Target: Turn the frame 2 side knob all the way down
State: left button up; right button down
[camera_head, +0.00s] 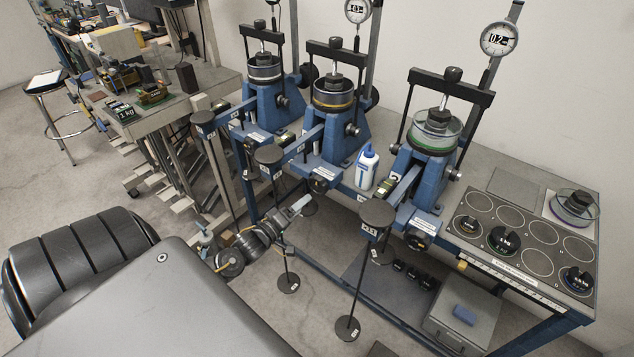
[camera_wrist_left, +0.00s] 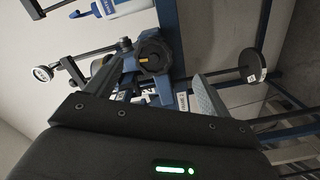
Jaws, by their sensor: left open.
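The middle blue lever frame (camera_head: 330,140) stands on the bench between two like it. A round dark knob (camera_head: 319,185) sits low at its front end; a smaller black knob (camera_head: 352,130) is on its tower's side. I cannot read which is labelled as the side knob. My left gripper (camera_head: 301,204) is open just in front of and below the low knob. In the left wrist view, a dark round knob (camera_wrist_left: 153,57) with a yellowish mark shows beyond and between the open fingers (camera_wrist_left: 154,80), apart from them. My right gripper is out of view.
Hanging weight rods with round discs (camera_head: 376,213) stand close around my left arm. A white and blue bottle (camera_head: 366,167) stands right of the middle frame. A plate with dark weights (camera_head: 505,241) lies on the bench at right. Open floor is at left.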

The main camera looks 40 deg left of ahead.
aim_at(316, 187)
pick_arm(q)
jog(key=shift+m+y, duration=0.4)
jog(key=shift+m, duration=0.3)
jog(key=w+b, duration=0.2)
jog(key=w, duration=0.1)
jog(key=w+b, duration=0.2)
jog(key=w, duration=0.2)
jog(key=w+b, duration=0.2)
jog(key=w, duration=0.1)
jog(key=shift+w+a+r, duration=0.25)
jog(key=shift+a+r, duration=0.15)
jog(key=shift+s+r+p, duration=0.15)
jog(key=shift+p, duration=0.2)
jog(key=shift+c, duration=1.2)
jog(key=c, duration=1)
jog(key=shift+c, duration=0.2)
